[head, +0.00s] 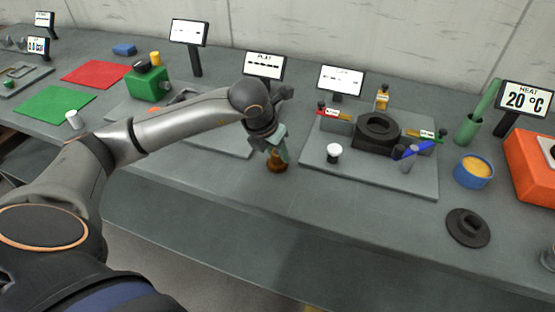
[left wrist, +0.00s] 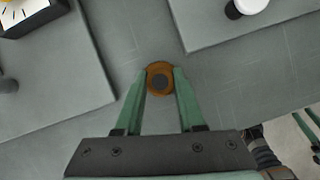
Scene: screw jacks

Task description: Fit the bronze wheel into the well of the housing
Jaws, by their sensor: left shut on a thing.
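The bronze wheel (head: 277,165) is a small orange-brown piece just over the bench, left of the housing's plate. In the left wrist view the wheel (left wrist: 153,68) is round with a dark centre, between the fingertips. My left gripper (head: 275,150) points down and is shut on the wheel. Whether the wheel touches the bench I cannot tell. The housing (head: 365,142) is a dark block with a round well on top, on a grey plate (head: 400,183) to the right of my gripper.
A white-topped knob (head: 334,152) stands on the plate's near left; a blue-handled piece (head: 411,152) is at its right. A dark slotted disc (head: 467,227), a blue bowl (head: 474,173) and an orange heater (head: 532,165) lie further right. The front bench between gripper and disc is clear.

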